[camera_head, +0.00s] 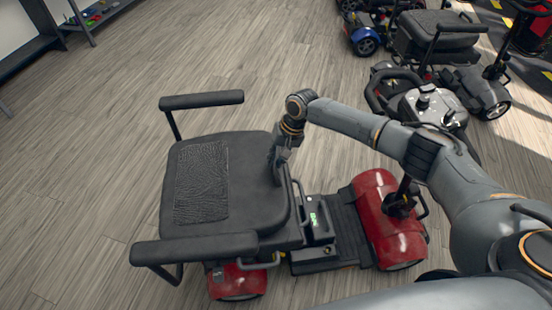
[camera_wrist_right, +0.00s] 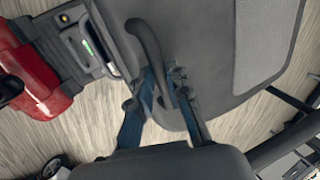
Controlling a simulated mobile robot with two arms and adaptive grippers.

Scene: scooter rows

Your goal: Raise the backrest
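The red scooter (camera_head: 395,225) stands in the middle of the head view. Its dark padded backrest (camera_head: 245,160), with a textured panel, appears to lie flat over the seat between two armrests. My right gripper (camera_head: 277,168) is at the backrest's edge on the side toward the red front. In the right wrist view, a curved black handle (camera_wrist_right: 146,42) on the backrest (camera_wrist_right: 205,45) runs down between the fingers of my right gripper (camera_wrist_right: 163,88). The fingers look closed around its lower end. The gripper hides part of this handle in the head view. My left gripper is out of view.
The armrests (camera_head: 200,100) and (camera_head: 195,247) flank the backrest. Other scooters, including a grey one (camera_head: 430,105), stand at the upper right. A shelf (camera_head: 92,15) is at the upper left. Wooden floor (camera_head: 80,150) is open to the left.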

